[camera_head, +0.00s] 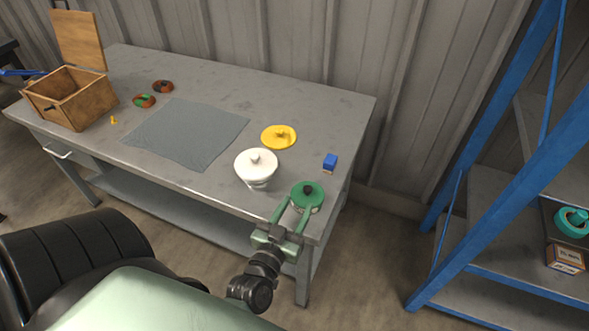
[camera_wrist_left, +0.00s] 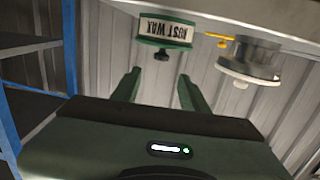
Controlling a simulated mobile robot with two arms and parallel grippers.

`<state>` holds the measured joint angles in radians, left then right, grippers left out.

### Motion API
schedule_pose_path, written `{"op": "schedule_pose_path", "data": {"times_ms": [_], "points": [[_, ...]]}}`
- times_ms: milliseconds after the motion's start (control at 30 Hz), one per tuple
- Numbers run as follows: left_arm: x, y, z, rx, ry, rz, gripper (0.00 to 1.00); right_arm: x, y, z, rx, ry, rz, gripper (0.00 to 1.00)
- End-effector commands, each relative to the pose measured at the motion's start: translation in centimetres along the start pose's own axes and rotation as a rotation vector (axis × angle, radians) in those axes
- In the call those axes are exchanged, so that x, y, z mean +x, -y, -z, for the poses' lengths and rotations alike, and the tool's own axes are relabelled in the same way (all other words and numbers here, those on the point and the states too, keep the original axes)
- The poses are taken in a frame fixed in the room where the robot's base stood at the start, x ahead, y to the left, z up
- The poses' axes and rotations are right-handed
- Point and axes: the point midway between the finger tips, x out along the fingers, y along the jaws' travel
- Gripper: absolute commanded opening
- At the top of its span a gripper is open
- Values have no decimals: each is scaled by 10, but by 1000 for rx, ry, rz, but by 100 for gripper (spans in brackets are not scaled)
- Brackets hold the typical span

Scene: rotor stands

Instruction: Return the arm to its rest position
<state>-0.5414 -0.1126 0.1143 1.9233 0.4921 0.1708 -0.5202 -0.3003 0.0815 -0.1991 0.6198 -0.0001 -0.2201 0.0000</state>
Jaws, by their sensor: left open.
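My left gripper (camera_head: 293,211) is open near the table's front right corner, its two green fingers pointing toward a tin with a green lid and dark knob (camera_head: 307,191). In the wrist view, which looks upside down, the green-lidded tin with a printed label (camera_wrist_left: 164,31) sits beyond the fingertips (camera_wrist_left: 159,80). A gap shows between tin and fingers there, and nothing is held. My right gripper is in neither view.
A grey mat (camera_head: 185,133) and an open wooden box (camera_head: 88,102) lie left. A blue-framed shelf (camera_head: 500,185) stands right.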

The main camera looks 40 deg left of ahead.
Motion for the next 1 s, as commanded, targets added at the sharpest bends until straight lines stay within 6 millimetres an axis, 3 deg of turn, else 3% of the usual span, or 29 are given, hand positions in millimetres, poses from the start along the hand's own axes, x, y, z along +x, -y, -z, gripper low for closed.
{"op": "schedule_pose_path", "data": {"times_ms": [700, 833, 1000], "points": [[-6, -3, 0, 1, 7, -11, 44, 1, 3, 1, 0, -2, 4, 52], [-6, -24, -2, 7, 76, -99, 44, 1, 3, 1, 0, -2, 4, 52], [-22, -71, -17, 46, 311, -302, 44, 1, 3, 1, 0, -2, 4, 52]]}}
